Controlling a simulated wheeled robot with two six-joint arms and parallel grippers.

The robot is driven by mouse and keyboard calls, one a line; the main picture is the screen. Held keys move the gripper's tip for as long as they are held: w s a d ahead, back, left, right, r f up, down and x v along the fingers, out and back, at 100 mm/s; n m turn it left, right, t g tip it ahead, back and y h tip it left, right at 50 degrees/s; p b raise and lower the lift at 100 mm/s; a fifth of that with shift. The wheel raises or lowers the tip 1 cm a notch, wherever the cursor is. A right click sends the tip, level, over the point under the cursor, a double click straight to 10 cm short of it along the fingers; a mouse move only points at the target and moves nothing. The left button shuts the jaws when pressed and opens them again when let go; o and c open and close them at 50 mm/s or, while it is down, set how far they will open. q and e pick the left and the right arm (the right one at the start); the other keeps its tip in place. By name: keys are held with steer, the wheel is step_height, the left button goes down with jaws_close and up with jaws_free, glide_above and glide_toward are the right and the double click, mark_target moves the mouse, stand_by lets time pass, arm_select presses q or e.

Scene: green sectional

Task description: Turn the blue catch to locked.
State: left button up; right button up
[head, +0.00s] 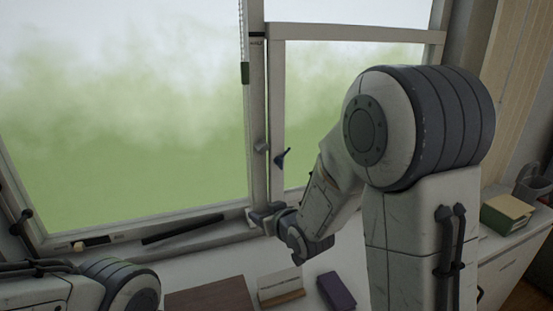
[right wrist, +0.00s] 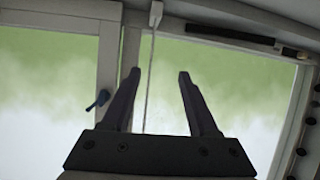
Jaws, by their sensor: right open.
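The blue catch (head: 282,157) is a small dark blue lever on the window frame, right of the central upright in the head view. It sits at a slant, its upper end to the right. My right gripper (head: 264,211) is open, below and slightly left of the catch, near the sill. Its two dark fingers (right wrist: 160,75) stand apart with no object held between them. My left arm shows at the lower left, but its gripper is out of view.
A black bar (head: 183,229) lies along the lower frame. On the surface below are a brown book (head: 210,298), a card in a wooden holder (head: 281,287) and a purple box (head: 336,291).

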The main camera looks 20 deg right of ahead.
mark_target(282, 164)
steer(key=w+d+r+m+t+h+p, duration=0.1)
steer(key=w+d+r+m+t, duration=0.15)
steer(key=d+r+t, duration=0.55)
steer(key=w+g+p, duration=0.1)
steer(key=w, duration=0.2)
steer(key=w+d+f+g+p, duration=0.1)
steer(key=w, duration=0.2)
steer(key=w+f+n+p, duration=0.1)
steer(key=w+p, duration=0.1)
steer(key=w, duration=0.1)
steer(key=shift+w+d+g, duration=0.15)
steer(key=shift+d+g, duration=0.05)
steer(key=shift+g, duration=0.2)
steer(key=shift+w+f, duration=0.1)
steer(key=shift+w, duration=0.55)
